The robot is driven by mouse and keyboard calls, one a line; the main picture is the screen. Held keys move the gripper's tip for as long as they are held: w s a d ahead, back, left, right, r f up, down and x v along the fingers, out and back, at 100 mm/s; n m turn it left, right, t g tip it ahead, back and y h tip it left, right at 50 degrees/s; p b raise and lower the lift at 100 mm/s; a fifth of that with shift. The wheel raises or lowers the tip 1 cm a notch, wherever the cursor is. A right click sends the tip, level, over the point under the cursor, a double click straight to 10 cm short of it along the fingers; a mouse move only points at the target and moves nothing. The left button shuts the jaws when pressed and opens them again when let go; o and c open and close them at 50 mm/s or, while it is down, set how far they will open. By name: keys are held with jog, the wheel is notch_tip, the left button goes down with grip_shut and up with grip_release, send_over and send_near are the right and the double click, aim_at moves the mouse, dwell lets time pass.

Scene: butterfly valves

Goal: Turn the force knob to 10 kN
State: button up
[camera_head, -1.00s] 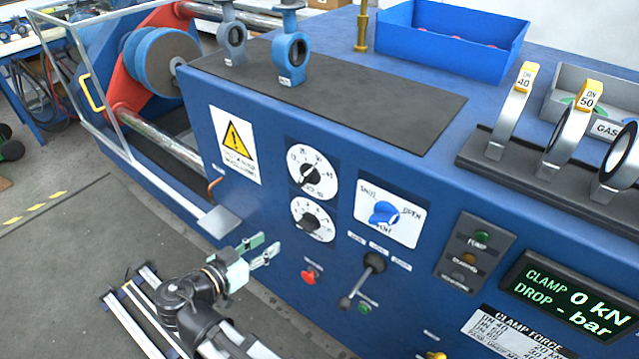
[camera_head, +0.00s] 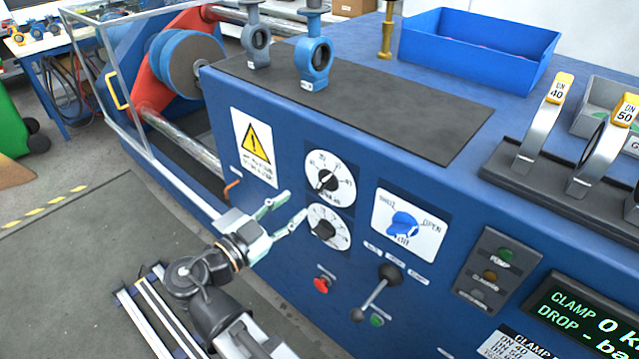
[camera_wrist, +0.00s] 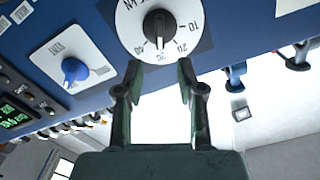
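The force knob (camera_head: 327,181) is a black knob on a white round dial in the upper of two dials on the blue front panel. In the wrist view the force knob (camera_wrist: 160,26) appears upside down, with 10, 20, 30 and 40 around it.
A second black knob (camera_head: 323,230) sits directly below. The clamp display (camera_head: 585,315) reads 0 kN. A warning sign (camera_head: 254,146) is left of the dials.

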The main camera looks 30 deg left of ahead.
aim_at(319, 186)
jog(key=w, duration=0.6)
jog(key=w+d+p, duration=0.1)
jog(key=w, duration=0.2)
jog(key=shift+w, duration=0.15)
grip_shut()
